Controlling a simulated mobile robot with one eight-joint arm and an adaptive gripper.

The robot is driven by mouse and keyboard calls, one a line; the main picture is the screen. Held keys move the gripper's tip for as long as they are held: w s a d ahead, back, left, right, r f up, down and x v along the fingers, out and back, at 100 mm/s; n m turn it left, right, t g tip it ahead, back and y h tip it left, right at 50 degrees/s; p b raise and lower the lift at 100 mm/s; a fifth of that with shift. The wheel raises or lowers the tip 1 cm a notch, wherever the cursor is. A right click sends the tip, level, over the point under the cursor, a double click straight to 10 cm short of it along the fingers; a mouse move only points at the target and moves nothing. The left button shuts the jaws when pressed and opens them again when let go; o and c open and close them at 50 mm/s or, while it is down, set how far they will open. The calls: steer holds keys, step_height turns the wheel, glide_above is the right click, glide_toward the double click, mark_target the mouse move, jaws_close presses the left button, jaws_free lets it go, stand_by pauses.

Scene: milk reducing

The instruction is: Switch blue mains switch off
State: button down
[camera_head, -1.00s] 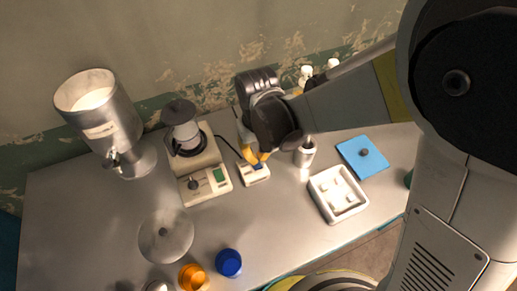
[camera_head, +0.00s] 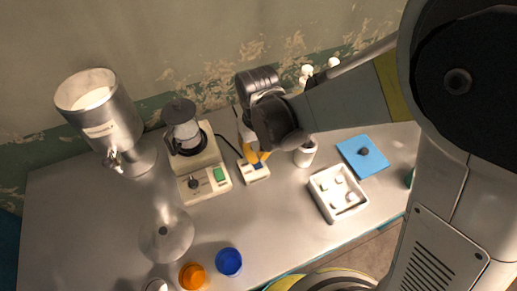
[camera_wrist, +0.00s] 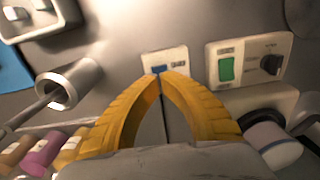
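The blue mains switch (camera_head: 257,167) sits on a small white box (camera_head: 249,176) in the middle of the table. In the wrist view the blue switch (camera_wrist: 158,70) shows on its white box (camera_wrist: 178,60), just beyond my fingertips. My gripper (camera_head: 259,157) points down at the box from its wall side. In the wrist view my gripper's (camera_wrist: 161,75) yellow fingertips meet with nothing visible between them. The tips overlap the near edge of the switch in view; I cannot tell whether they touch it. The switch's on or off position is too small to read.
A heater with a green switch (camera_head: 219,175) and black knob stands left of the box, a pot (camera_head: 185,132) on it. A metal cup (camera_head: 306,154) is close on the right. A white tray (camera_head: 347,212) and blue mat (camera_head: 373,163) lie farther right.

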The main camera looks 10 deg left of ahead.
mark_target(258, 165)
steer(key=shift+f+b, duration=1.85)
steer(key=shift+f, duration=0.25)
stand_by(0.9)
steer(key=shift+r, duration=0.15)
steer(key=shift+r+p, duration=2.55)
steer(key=shift+r, duration=0.85)
